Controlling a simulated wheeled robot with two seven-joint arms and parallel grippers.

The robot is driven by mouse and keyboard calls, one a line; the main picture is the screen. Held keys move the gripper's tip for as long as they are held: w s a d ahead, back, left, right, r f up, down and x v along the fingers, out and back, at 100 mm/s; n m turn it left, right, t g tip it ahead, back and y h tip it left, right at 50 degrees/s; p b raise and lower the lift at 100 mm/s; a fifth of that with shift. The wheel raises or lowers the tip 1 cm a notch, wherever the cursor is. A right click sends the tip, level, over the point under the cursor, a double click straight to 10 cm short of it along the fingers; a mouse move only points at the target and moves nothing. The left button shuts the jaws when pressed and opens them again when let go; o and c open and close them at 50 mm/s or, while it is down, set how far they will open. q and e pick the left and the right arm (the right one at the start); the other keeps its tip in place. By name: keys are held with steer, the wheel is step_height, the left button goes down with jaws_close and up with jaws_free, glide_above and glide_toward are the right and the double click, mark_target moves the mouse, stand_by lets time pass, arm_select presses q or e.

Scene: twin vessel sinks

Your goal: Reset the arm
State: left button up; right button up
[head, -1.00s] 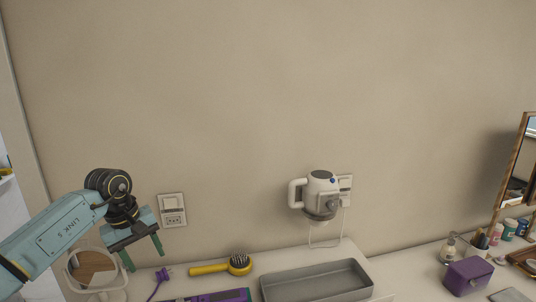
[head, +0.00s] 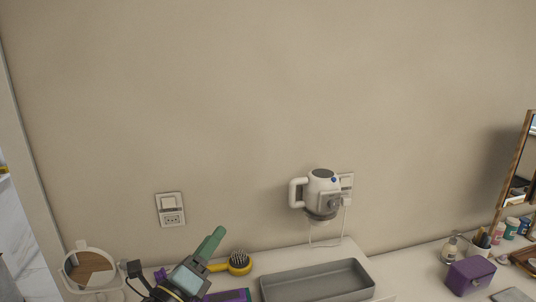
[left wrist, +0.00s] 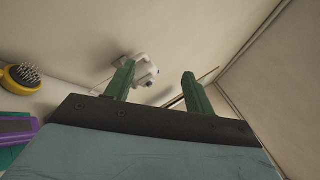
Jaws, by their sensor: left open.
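My left gripper (head: 208,245) is low in the head view, left of centre, pointing up and to the right. It covers part of the counter and the brush handle. In the left wrist view its two green fingers (left wrist: 157,84) stand apart with nothing between them. The wall and a pale fixture (left wrist: 140,68) show beyond them. My right gripper is in neither view.
A yellow hairbrush (head: 240,263) and a purple item (head: 228,296) lie close to the left gripper. A round mirror (head: 92,270) stands left. The wall above is clear.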

arm_select(q)
steer(key=s+a+f+n+g+y, duration=0.2)
steer(key=s+a+f+n+y, duration=0.3)
steer(key=n, duration=0.5)
steer(key=s+a+f+n+g+y, duration=0.35)
steer(key=a+f+n+y, duration=0.2)
steer(key=f+n, duration=0.35)
steer(key=s+f+n+g, duration=0.4)
steer(key=s+n+g, duration=0.1)
steer(key=s, duration=0.6)
steer(key=s+f+n+g, duration=0.5)
steer(key=s, duration=0.6)
step_height(320, 180, down, 29)
steer(key=s+g+b, duration=0.1)
steer(key=b, duration=0.5)
steer(key=s+a+f+g+b, duration=0.1)
steer(key=s+f+b, duration=0.1)
steer(key=s+f, duration=0.6)
steer(key=s+a+f+b, duration=0.1)
steer(key=s+f+b, duration=0.2)
steer(key=s+f, duration=0.6)
step_height(320, 180, down, 5)
steer(key=shift+a+g+h, duration=0.35)
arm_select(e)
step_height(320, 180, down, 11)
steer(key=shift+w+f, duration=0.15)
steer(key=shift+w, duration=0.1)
